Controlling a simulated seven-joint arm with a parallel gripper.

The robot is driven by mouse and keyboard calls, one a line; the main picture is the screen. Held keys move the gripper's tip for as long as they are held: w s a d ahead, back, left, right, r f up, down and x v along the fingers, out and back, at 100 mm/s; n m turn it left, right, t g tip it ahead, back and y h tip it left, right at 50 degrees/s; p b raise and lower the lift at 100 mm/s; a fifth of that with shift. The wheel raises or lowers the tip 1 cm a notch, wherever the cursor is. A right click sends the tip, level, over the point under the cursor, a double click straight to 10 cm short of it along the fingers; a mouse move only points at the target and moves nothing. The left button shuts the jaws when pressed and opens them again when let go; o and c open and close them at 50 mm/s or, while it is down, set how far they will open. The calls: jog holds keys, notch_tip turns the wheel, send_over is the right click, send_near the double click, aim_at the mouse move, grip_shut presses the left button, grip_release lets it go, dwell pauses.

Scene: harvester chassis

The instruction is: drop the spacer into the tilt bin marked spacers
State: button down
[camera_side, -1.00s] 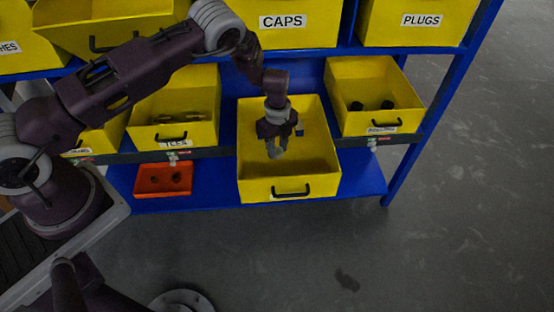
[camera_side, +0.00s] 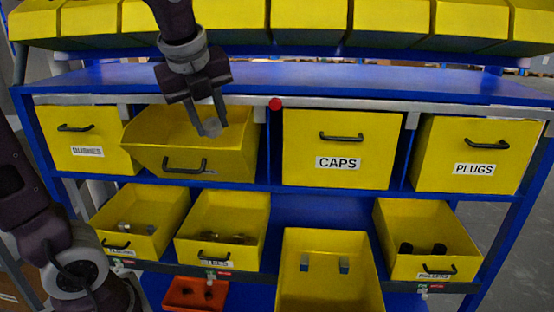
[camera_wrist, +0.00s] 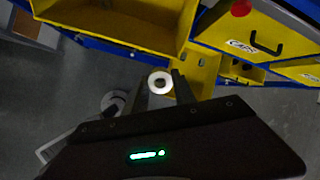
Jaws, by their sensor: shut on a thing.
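My gripper (camera_side: 212,122) is shut on the spacer (camera_side: 212,129), a small grey ring held between the fingertips. A yellow tilt bin (camera_side: 147,157) is tipped open on the upper row, between the bin marked BUSHES and the one marked CAPS. Its label is not readable. In the side view the spacer overlaps its mouth; in the wrist view the bin (camera_wrist: 108,45) lies beyond the fingertips, with the spacer apart from it.
The bins marked BUSHES (camera_side: 92,136), CAPS (camera_side: 341,140) and PLUGS (camera_side: 481,150) flank the open bin. A red ball (camera_side: 275,104) sits on the rail. Below are a yellow bin (camera_side: 325,240) with two grey pieces and a red tray (camera_side: 183,283). Blue shelf boards frame the bins.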

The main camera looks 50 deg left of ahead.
jog(key=s+a+r, duration=0.3)
jog(key=s, duration=0.3)
jog(key=w+a+f, duration=0.3)
jog(key=w+a, duration=0.6)
jog(key=shift+w+n+y, duration=0.25)
jog(key=shift+n+y, duration=0.15)
jog(key=c, duration=0.9)
grip_release()
jog(key=shift+c, duration=0.2)
jog(key=v, duration=0.7)
jog(key=shift+s, duration=0.2)
